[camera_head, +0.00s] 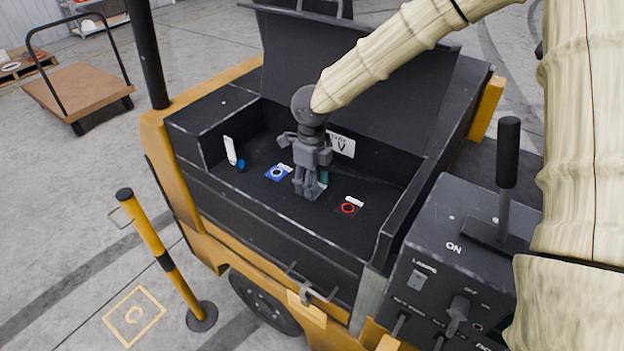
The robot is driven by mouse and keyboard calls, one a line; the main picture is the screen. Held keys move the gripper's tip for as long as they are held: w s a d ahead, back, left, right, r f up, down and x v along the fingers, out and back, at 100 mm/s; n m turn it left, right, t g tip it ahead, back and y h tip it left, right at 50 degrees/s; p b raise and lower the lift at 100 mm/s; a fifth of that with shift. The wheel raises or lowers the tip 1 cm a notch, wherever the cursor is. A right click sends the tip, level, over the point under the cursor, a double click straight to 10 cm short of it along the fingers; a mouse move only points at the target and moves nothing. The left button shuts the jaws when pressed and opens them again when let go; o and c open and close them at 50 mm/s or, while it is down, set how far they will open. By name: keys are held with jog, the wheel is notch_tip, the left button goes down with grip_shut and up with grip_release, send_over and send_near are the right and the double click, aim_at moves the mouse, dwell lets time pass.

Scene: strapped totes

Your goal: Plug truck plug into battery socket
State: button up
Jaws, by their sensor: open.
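My gripper (309,192) points down into the black open compartment (225,185) of a yellow and black truck. Its fingers are open, with the tips close to the compartment floor. A small teal piece (323,177) shows just behind and right of the fingers; it is mostly hidden, and I cannot tell if it is a plug or if the fingers touch it. A blue square with a white ring (278,172) lies on the floor left of my gripper. A dark square with a red ring (348,208) lies to its right. Their small labels are unreadable.
A white upright tag (230,150) with a small blue part (241,165) stands at the compartment's left. The raised black lid (350,75) is behind my gripper. A control box with a lever (508,155) stands at right. A yellow post (160,250) stands at front left.

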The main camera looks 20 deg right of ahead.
grip_shut()
dwell(0.3)
jog(key=shift+r, duration=0.2)
jog(key=shift+r+p, duration=0.5)
jog(key=shift+p, duration=0.25)
jog(key=shift+r, duration=0.2)
jog(key=shift+r+p, duration=0.4)
jog(key=shift+p, duration=0.2)
jog(key=shift+r+p, duration=0.3)
jog(key=shift+p, duration=0.1)
jog(key=shift+r+p, duration=0.35)
